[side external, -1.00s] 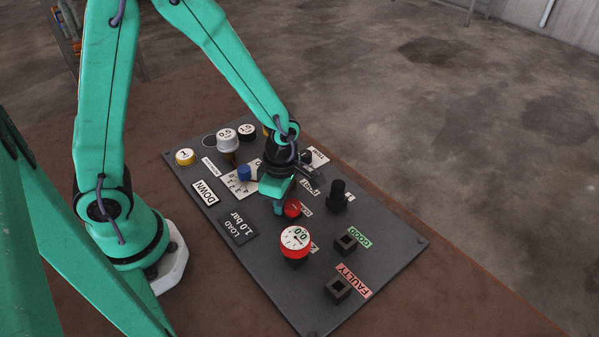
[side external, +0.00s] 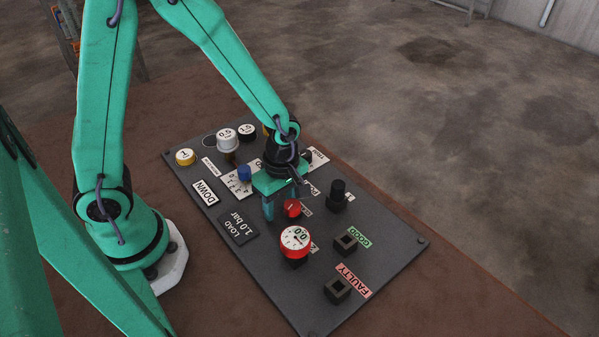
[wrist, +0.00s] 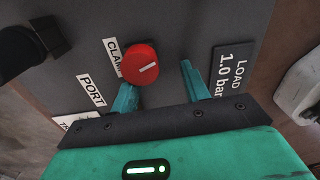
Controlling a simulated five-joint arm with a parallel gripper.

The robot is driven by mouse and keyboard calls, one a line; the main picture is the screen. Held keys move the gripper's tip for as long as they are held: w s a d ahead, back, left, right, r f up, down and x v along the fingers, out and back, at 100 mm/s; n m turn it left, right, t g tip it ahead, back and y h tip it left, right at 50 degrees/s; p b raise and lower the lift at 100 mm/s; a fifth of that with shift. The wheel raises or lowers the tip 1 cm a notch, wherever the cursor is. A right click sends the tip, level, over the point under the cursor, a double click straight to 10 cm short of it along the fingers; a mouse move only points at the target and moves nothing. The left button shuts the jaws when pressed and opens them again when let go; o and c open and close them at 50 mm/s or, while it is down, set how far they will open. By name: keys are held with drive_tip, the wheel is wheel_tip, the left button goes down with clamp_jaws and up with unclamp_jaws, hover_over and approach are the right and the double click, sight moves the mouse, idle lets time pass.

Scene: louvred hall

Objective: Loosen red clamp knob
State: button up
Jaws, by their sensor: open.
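The red clamp knob (side external: 292,208) stands on the dark panel, with a white line on its top. In the wrist view the knob (wrist: 140,63) is beside the "CLAMP" label, which it partly covers. My gripper (wrist: 159,87) is open and empty, with its teal fingers spread. The left finger appears just below the knob and close to it; the right finger is apart from it, toward the LOAD plate. I cannot tell whether they touch. In the side view my gripper (side external: 281,204) is low over the panel by the knob.
A red-rimmed gauge (side external: 295,240) stands in front of the knob. A black knob (side external: 338,195) is to the right, a blue one (side external: 244,173) to the left. Black sockets marked GOOD (side external: 345,242) and FAULTY (side external: 338,289) are at the lower right. The LOAD plate (side external: 238,226) is at left.

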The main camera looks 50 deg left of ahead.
sight(295, 204)
drive_tip(key=shift+m+t, duration=0.4)
drive_tip(key=shift+t, duration=0.1)
drive_tip(key=w+d+r, duration=0.2)
drive_tip(key=shift+d+r, duration=0.15)
drive_tip(key=shift+d, duration=0.2)
drive_tip(key=o, duration=0.8)
drive_tip(key=shift+w+r, duration=0.1)
drive_tip(key=shift+r, duration=0.95)
drive_tip(key=shift+c, duration=0.2)
drive_tip(key=shift+r, duration=0.7)
drive_tip(key=c, duration=0.8)
drive_tip(key=shift+o, duration=0.2)
drive_tip(key=shift+a+r, duration=0.15)
drive_tip(key=shift+r, duration=0.8)
drive_tip(key=shift+r, duration=0.1)
wheel_tip(295, 204, up, 8)
drive_tip(key=shift+f, duration=0.25)
drive_tip(key=shift+o, duration=0.9)
